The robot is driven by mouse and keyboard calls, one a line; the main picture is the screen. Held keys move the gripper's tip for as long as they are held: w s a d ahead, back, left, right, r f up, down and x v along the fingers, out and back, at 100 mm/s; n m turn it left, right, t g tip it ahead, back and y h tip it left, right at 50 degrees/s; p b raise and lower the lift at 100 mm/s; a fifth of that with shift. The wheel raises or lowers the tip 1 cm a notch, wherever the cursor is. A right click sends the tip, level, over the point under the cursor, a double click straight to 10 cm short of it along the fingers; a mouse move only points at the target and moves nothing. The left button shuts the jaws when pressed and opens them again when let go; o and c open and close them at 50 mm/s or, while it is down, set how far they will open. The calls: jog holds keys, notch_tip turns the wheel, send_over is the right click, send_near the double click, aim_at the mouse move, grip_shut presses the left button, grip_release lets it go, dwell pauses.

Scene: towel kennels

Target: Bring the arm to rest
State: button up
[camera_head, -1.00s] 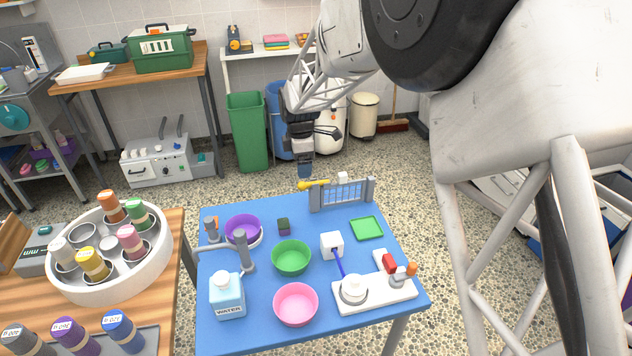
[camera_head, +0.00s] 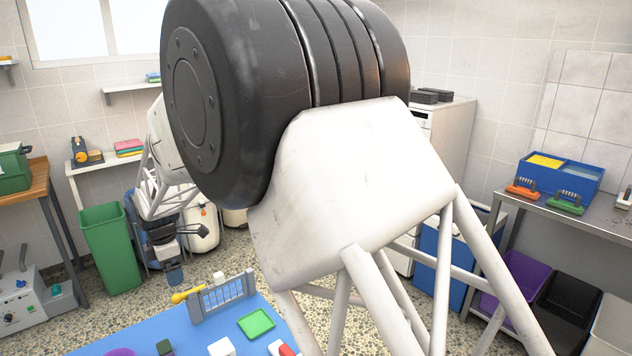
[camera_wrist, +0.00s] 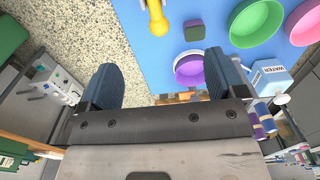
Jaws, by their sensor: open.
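My gripper (camera_wrist: 165,85) shows in the wrist view with its two dark blue fingers wide apart and nothing between them. In the head view my gripper (camera_head: 175,272) hangs at the end of my arm, beyond the far left edge of the blue table (camera_head: 180,328), pointing down. A yellow-handled tool (camera_head: 187,295) lies at the table's far edge by a grey gate rack (camera_head: 222,297). It also shows in the wrist view (camera_wrist: 157,18), ahead of the fingers. My large arm links hide much of the middle of the head view.
A green tray (camera_head: 256,323) and a white block (camera_head: 221,347) are on the table. A green bin (camera_head: 111,250) stands left of my gripper. At right, a steel bench holds a blue divided box (camera_head: 560,175), with a purple bin (camera_head: 513,285) below.

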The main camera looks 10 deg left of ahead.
jog(key=s+d+r+m, duration=0.2)
jog(key=d+r+m, duration=0.25)
jog(key=d, duration=0.85)
jog(key=s+d+r+m+t, duration=0.1)
jog(key=d+r+m, duration=0.4)
jog(key=d, duration=0.8)
jog(key=s+d+r+m, duration=0.2)
jog(key=d+r+m, duration=0.3)
jog(key=d, duration=0.9)
jog(key=s+d+m+t, duration=0.1)
jog(key=s+d+m, duration=1.1)
jog(key=s+d, duration=1.1)
jog(key=shift+s+d+f+t, duration=0.2)
jog(key=shift+s+f+t, duration=0.15)
jog(key=shift+s, duration=0.45)
jog(key=shift+m, duration=0.25)
